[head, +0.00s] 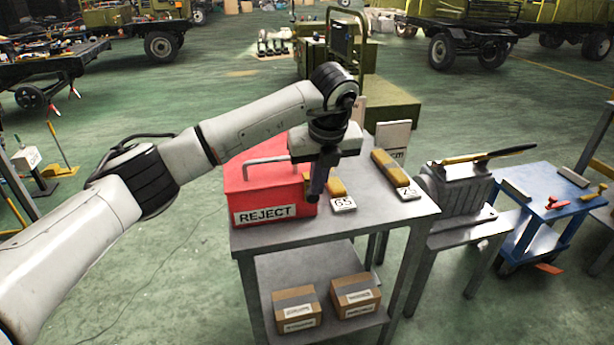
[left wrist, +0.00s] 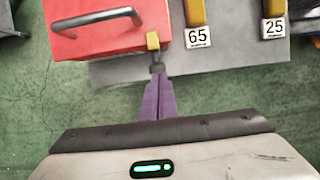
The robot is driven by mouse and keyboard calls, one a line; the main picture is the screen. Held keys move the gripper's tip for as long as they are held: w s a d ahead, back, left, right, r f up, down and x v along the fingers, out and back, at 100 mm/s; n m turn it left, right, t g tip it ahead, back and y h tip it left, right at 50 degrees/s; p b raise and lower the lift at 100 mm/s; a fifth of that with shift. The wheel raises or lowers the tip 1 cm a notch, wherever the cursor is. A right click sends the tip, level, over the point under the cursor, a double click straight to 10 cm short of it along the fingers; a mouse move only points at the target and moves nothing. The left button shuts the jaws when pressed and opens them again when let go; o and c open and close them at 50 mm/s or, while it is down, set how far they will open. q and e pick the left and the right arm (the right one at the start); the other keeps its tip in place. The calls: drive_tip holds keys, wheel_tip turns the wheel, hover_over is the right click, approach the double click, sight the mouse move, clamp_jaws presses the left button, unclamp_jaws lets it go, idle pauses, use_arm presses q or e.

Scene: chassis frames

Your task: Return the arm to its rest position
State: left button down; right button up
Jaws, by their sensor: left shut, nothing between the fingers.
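My left arm reaches in from the left over a grey table. Its gripper (head: 314,192) points down in front of the right end of a red box marked REJECT (head: 262,214). In the left wrist view the purple fingers (left wrist: 158,78) are together, with nothing held between them. A small yellow block (left wrist: 152,41) shows just past the fingertips, by the red box's edge (left wrist: 120,42); I cannot tell whether the fingers touch it. My right gripper is in neither view.
The grey table (head: 385,212) carries yellow-handled pieces by tags 65 (head: 343,204) and 25 (head: 408,193). Two cartons (head: 297,308) sit on its lower shelf. A grey machine (head: 455,195) and a blue cart (head: 545,190) stand right. Green floor (head: 160,270) is open at left.

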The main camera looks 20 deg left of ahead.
use_arm(q)
drive_tip(key=b+v, duration=0.1)
drive_tip(key=v, duration=0.9)
drive_tip(key=s+d+f+m+g+h, duration=0.25)
drive_tip(key=s+d+f+h, duration=0.2)
drive_tip(key=d+f, duration=0.4)
drive_tip(key=s+d+f+m+g+h, duration=0.1)
drive_tip(key=s+d+f+m+h, duration=0.3)
drive_tip(key=d, duration=0.8)
drive_tip(key=s+d+r+n+t+h, duration=0.25)
drive_tip(key=s+d+n+h, duration=0.25)
drive_tip(key=d+h, duration=0.65)
drive_tip(key=w+a+f+n+t+y, duration=0.1)
drive_tip(key=a+f+n+t+y, duration=0.4)
drive_tip(key=a+f+n+t, duration=0.45)
drive_tip(key=w+a+f+n+t+y, duration=0.2)
drive_tip(key=a+f+n+t+y, duration=0.4)
drive_tip(key=n, duration=0.6)
drive_tip(key=s+a+f+n+g+y, duration=0.2)
drive_tip(key=s+a+f, duration=0.4)
drive_tip(key=s+f, duration=0.3)
drive_tip(key=s+a+f+n+g+y, duration=0.2)
drive_tip(key=s+a+f+n+g, duration=0.2)
drive_tip(key=s+f, duration=0.6)
drive_tip(key=s+a+g, duration=0.1)
drive_tip(key=g, duration=0.1)
drive_tip(key=shift+s+a+g, duration=0.25)
drive_tip(key=shift+a+g, duration=0.1)
drive_tip(key=shift+a, duration=0.05)
